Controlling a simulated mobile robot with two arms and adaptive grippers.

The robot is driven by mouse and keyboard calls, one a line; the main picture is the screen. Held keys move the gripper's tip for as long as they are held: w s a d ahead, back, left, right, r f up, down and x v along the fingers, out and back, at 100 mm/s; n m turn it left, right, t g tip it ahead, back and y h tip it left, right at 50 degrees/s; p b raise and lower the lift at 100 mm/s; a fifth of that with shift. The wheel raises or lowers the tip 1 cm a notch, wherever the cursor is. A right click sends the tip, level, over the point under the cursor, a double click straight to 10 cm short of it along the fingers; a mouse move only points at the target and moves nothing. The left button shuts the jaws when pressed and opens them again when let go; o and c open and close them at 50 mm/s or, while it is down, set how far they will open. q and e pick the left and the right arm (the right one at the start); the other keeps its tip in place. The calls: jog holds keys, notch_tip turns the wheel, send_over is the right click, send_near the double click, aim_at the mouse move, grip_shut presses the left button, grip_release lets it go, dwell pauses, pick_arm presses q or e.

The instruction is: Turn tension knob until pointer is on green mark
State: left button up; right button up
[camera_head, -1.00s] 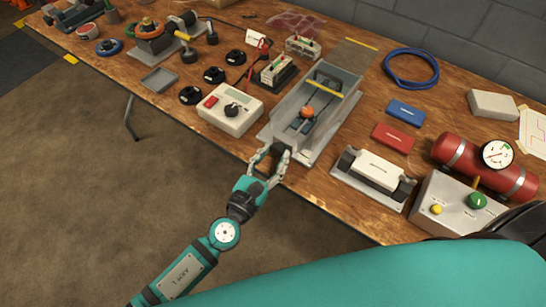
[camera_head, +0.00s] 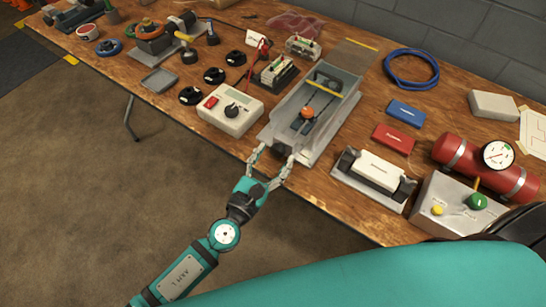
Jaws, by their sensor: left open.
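A grey metal fixture (camera_head: 338,112) lies at the table's front edge, with an orange-red round part (camera_head: 307,113) inside and a yellow strip near its far end. A dark knob-like part (camera_head: 282,149) sits at its near end, and I cannot tell for certain that it is the tension knob. My left gripper (camera_head: 270,161) is open, its two fingers spread just in front of that dark part, with nothing seen between them. Whether they touch it is unclear. I cannot make out a pointer or green mark on the fixture. My right gripper is not in view.
A white block in a grey holder (camera_head: 372,176) stands to the right, then a control box with a green knob (camera_head: 477,201) and a red cylinder with a gauge (camera_head: 497,154).

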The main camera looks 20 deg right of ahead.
pick_arm(q)
jog(key=shift+s+a, duration=0.1)
jog(key=shift+a, duration=0.05)
jog(key=v, duration=1.1)
jog(key=shift+s+a, duration=0.2)
jog(key=shift+a, duration=0.05)
jog(key=shift+f, duration=0.1)
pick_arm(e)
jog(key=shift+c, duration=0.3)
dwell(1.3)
